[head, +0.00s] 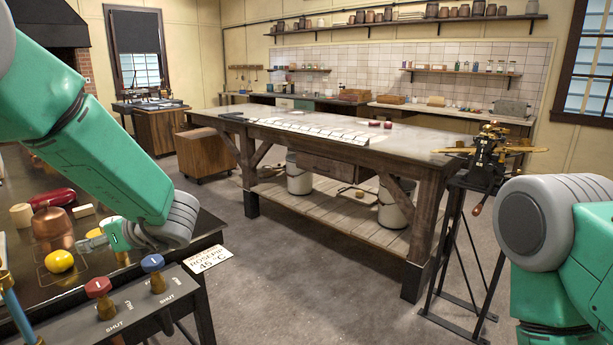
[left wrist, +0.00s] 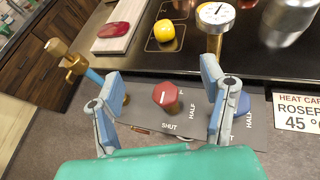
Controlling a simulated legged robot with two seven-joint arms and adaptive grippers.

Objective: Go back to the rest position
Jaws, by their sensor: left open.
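My left arm comes in from the left, and its gripper (head: 92,238) hangs over the dark counter at the lower left, close to a copper pot (head: 54,230). In the left wrist view the left gripper (left wrist: 160,72) has its two fingers spread wide with nothing between them. A red valve knob (left wrist: 166,96) labelled SHUT and HALF shows beyond the gap, and a blue knob (left wrist: 243,103) is partly behind the right finger. My right arm (head: 560,240) is at the right edge; its gripper is out of view.
A control panel (head: 135,310) with red and blue knobs stands at the counter's front. A yellow ball-like thing (head: 59,261) and a red object (head: 52,199) lie nearby. A long wooden worktable (head: 400,147) fills the middle. A brass machine (head: 490,150) stands right. Floor between is clear.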

